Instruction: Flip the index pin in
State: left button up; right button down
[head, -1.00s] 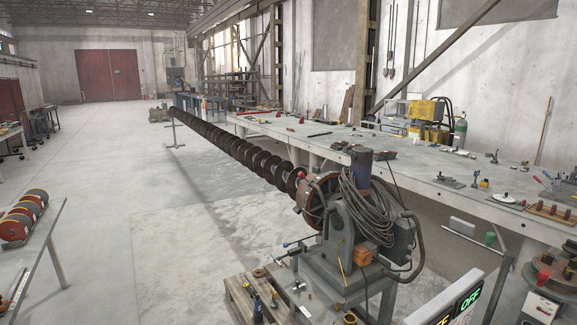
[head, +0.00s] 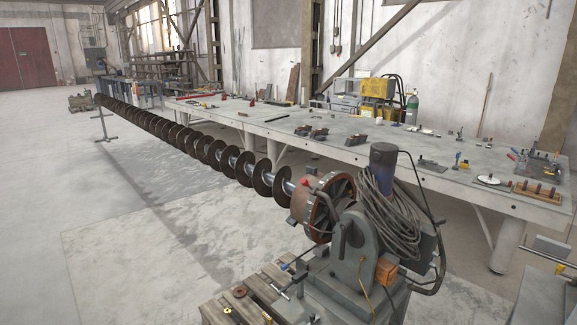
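The auger positioner (head: 352,250) stands at the lower right of the middle, a grey housing with a round reddish faceplate (head: 322,212) on its left side. A long dark auger (head: 212,152) runs from the faceplate to the far left. A small red knob (head: 304,183) shows at the faceplate's upper left edge. A lever with a blue end (head: 285,266) sticks out low on the positioner's left side. I cannot tell which part is the index pin, or whether it is in or out. Neither of my grippers is in view.
A long grey workbench (head: 400,158) with scattered tools runs behind the positioner. A wooden pallet (head: 246,297) with small parts lies at its front left. A hose coil (head: 388,222) hangs on the positioner. The concrete floor at left is clear. A stand (head: 103,125) supports the auger's far end.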

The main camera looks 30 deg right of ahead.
aim_at(304, 182)
jog(key=i+l, duration=0.2)
jog(key=i, duration=0.2)
jog(key=i+l, duration=0.2)
jog(key=i, duration=0.15)
jog(key=i+l+z, duration=0.1)
jog(key=i, duration=0.3)
